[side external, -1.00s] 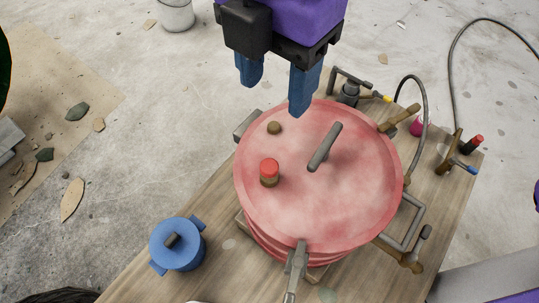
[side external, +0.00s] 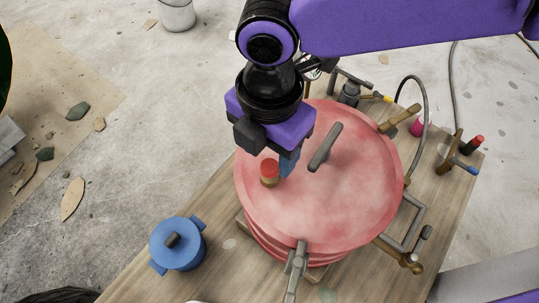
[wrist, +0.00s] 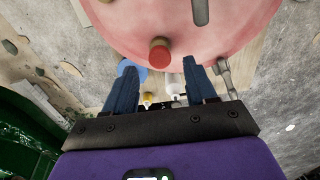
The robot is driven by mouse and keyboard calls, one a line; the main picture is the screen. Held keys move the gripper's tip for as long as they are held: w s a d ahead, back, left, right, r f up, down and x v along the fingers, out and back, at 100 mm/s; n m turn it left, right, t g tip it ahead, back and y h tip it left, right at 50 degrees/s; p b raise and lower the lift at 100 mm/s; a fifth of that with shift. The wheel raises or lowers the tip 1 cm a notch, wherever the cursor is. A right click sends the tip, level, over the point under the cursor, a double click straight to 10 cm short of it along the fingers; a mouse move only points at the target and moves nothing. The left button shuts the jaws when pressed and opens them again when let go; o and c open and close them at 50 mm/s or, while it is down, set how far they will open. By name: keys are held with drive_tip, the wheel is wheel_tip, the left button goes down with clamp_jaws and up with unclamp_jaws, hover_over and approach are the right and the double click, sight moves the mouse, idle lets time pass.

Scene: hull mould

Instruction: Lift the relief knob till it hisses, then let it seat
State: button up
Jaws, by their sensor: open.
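The relief knob (side external: 269,171) is a small red cap on a brass-coloured base, standing upright on the round pink lid (side external: 340,215). In the wrist view the knob (wrist: 159,52) shows above and between my two blue fingers, ahead of their tips. My gripper (side external: 285,165) is low over the lid, right behind the knob in the side view. One blue finger shows close beside the knob's right; the other is hidden by the gripper body. In the wrist view my gripper (wrist: 158,80) has its fingers wide apart with nothing between them.
A grey bar handle (side external: 325,147) stands on the lid near the gripper. Clamps, such as the front one (side external: 298,262), ring the rim. A blue lidded pot (side external: 178,244) stands on the wooden bench (side external: 140,285) at left. A hose and fittings are at right.

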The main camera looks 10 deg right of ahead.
sight(269, 166)
drive_tip(key=shift+f, duration=1.75)
clamp_jaws()
drive_tip(key=shift+r, duration=0.9)
unclamp_jaws()
wheel_tip(269, 166, up, 17)
drive_tip(key=shift+r, duration=0.2)
